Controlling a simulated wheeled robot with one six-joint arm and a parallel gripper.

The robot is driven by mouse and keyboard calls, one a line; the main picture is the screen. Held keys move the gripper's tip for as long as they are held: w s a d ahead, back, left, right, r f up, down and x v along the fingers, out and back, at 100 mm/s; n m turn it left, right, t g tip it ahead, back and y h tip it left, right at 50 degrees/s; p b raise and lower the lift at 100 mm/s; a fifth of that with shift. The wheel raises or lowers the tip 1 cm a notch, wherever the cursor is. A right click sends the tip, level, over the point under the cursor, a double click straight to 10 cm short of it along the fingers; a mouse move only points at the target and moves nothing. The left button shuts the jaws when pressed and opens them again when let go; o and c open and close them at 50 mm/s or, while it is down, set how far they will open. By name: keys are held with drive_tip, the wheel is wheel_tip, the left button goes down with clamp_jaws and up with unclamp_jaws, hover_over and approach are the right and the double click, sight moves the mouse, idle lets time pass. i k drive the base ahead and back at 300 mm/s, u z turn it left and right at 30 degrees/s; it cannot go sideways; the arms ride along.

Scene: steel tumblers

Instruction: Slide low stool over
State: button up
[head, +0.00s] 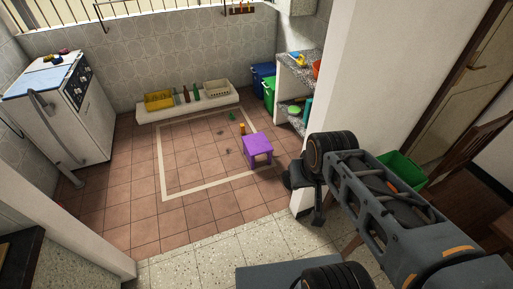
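The low stool is purple (258,147) and stands upright on the reddish tiled floor, inside the pale rectangular floor border near its right side. My gripper (318,215) hangs at the end of my arm at the right of the head view, in front of the white wall's end and nearer to me than the stool. It looks clear of the stool. Its fingers are dark and small, and I cannot make out whether they are open or shut.
A low ledge (154,117) at the back wall holds a yellow basket, bottles and a whitish basket. A white washing machine (83,128) stands at left. Blue and green bins (262,77) and shelves are at right. A small orange item (242,129) stands behind the stool. Floor left of it is mostly clear.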

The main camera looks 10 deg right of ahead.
sight(254, 144)
drive_tip(key=u, duration=0.4)
drive_tip(key=i, duration=0.7)
drive_tip(key=u, duration=0.95)
drive_tip(key=i, duration=1.3)
drive_tip(key=z, duration=0.55)
drive_tip(key=i, duration=1.25)
drive_tip(key=z, duration=0.75)
